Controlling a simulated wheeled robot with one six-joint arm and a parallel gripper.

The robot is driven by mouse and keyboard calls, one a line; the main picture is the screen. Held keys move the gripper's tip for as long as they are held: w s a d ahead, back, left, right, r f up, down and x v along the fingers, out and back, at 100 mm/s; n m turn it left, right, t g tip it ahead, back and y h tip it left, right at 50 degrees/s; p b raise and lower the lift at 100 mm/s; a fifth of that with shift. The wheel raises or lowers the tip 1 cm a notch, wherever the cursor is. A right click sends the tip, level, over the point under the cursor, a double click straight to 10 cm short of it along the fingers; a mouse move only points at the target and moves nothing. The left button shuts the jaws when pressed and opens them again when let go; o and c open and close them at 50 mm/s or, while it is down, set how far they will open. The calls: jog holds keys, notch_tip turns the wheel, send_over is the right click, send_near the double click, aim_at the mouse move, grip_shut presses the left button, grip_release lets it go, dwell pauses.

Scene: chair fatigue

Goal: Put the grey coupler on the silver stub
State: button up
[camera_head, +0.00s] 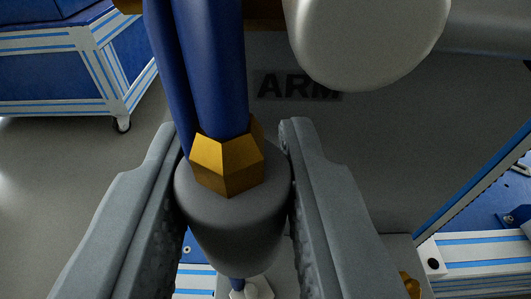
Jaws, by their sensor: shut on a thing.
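The grey coupler (232,225) is a smooth rounded cylinder in the lower middle of the view, with a brass hex nut (228,165) at its upper end and blue hoses (212,70) running up from there. My gripper (231,140) is shut on the coupler, with one dark grey finger against each side. A large pale silver rounded end (370,40) hangs at the top, right of the hoses and apart from the coupler. A small pale fitting (252,289) shows at the bottom edge, partly hidden by the coupler. I cannot tell for certain which is the silver stub.
A grey panel (400,140) lettered ARM stands behind. A grey bar (490,28) crosses the top right. A blue and white wheeled frame (60,70) stands at upper left, with open floor (60,200) below it. Another blue and white frame (480,250) is at lower right.

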aim_at(251, 292)
jog(key=shift+f, duration=0.1)
jog(key=shift+f, duration=2.75)
jog(key=shift+f, duration=1.55)
jog(key=o, duration=1.1)
jog(key=shift+s, duration=0.1)
jog(key=v, duration=1.7)
jog(key=shift+s+f, duration=0.1)
jog(key=shift+s, duration=0.05)
